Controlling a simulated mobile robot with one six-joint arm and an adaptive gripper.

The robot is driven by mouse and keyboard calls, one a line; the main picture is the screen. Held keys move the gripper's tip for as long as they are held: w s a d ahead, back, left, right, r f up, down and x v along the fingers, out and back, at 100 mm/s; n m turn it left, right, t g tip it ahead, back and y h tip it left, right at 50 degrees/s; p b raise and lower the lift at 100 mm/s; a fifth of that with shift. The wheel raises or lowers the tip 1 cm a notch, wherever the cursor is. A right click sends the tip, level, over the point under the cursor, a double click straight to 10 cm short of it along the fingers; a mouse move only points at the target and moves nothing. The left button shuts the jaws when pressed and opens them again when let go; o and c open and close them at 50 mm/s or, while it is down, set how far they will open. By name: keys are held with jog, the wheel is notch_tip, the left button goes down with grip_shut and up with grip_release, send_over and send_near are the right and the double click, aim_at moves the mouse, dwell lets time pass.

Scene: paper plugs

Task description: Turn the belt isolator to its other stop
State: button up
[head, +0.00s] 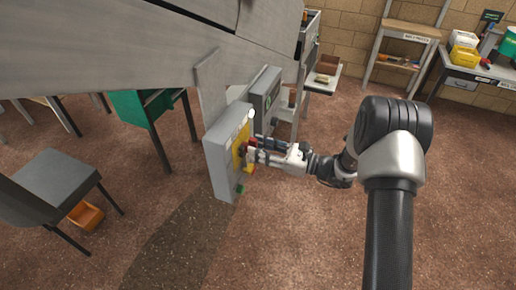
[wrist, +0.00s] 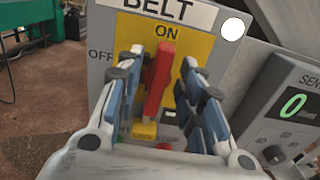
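The belt isolator is a red handle (wrist: 158,80) on a yellow plate (wrist: 190,44), on a grey box labelled BELT (head: 222,165). In the wrist view the handle stands nearly upright, its upper end toward the ON mark; OFF is marked at the left. My gripper (wrist: 160,75) has one blue-padded finger on each side of the handle. Narrow gaps seem to show on both sides, so the fingers look open around it; contact deeper down is hidden. In the head view my gripper (head: 252,155) reaches the box face from the right.
A second grey box with a green 0 display (wrist: 293,104) stands close on the right. A white round spot (wrist: 232,29) is at the box's upper right corner. A grey machine body (head: 150,50) spans above. Open floor (head: 290,240) lies in front.

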jog(key=shift+w+a, duration=0.15)
jog(key=shift+a, duration=0.3)
grip_shut()
